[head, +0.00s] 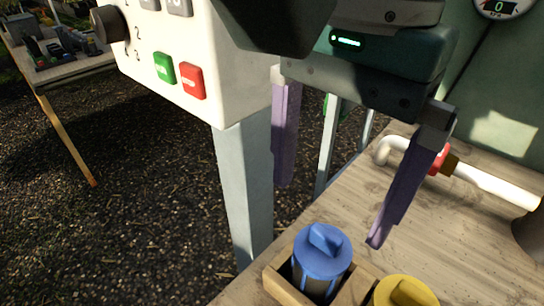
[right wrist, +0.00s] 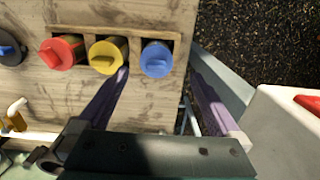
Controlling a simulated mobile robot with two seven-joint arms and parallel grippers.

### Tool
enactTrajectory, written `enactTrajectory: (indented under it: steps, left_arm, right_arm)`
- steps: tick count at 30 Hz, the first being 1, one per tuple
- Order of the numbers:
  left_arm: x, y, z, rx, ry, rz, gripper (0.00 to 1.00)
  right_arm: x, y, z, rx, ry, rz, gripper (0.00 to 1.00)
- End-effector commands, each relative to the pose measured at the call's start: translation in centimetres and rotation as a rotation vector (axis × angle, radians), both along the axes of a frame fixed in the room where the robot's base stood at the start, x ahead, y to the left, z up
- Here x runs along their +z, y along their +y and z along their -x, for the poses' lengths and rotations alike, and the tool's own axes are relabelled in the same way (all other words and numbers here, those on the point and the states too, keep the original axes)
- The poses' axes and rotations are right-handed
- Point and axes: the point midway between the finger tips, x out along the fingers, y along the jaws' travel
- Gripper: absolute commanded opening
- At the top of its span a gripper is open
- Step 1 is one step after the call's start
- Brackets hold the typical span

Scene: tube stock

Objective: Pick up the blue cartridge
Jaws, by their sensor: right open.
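The blue cartridge (head: 322,252) stands upright in a wooden rack (head: 285,288) at the near edge of the bench. In the right wrist view the blue cartridge (right wrist: 157,58) is at the right end of the row, showing its round cap with a raised grip. My right gripper (head: 330,214) is open and empty, with its two purple fingers hanging down above and beyond the cartridge. In the right wrist view the fingertips (right wrist: 159,62) lie to either side of the blue cap, apart from it. My left gripper is not in view.
A yellow cartridge (right wrist: 104,54) and a red one (right wrist: 63,52) share the rack, the yellow close to one finger. A white control box (head: 190,50) on a post stands beside the bench. A white pipe (head: 490,186) lies behind.

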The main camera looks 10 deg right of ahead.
Motion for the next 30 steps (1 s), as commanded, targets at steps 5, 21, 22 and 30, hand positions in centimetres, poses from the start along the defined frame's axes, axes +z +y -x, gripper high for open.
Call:
enactTrajectory:
  steps: [5,21,22,30]
  left_arm:
    - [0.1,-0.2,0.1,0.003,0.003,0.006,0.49]
    - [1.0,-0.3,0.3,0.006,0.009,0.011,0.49]
    - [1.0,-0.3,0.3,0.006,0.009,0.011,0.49]
    - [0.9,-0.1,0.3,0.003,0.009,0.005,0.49]
  right_arm:
    - [-2.2,-0.8,-0.3,0.005,-0.01,0.04,1.0]
    - [-9.2,-0.8,-0.2,0.003,-0.009,0.035,1.0]
    - [-9.5,-0.8,-0.2,0.003,-0.011,0.035,1.0]
    - [-9.9,-0.7,-0.3,0.005,-0.013,0.033,1.0]
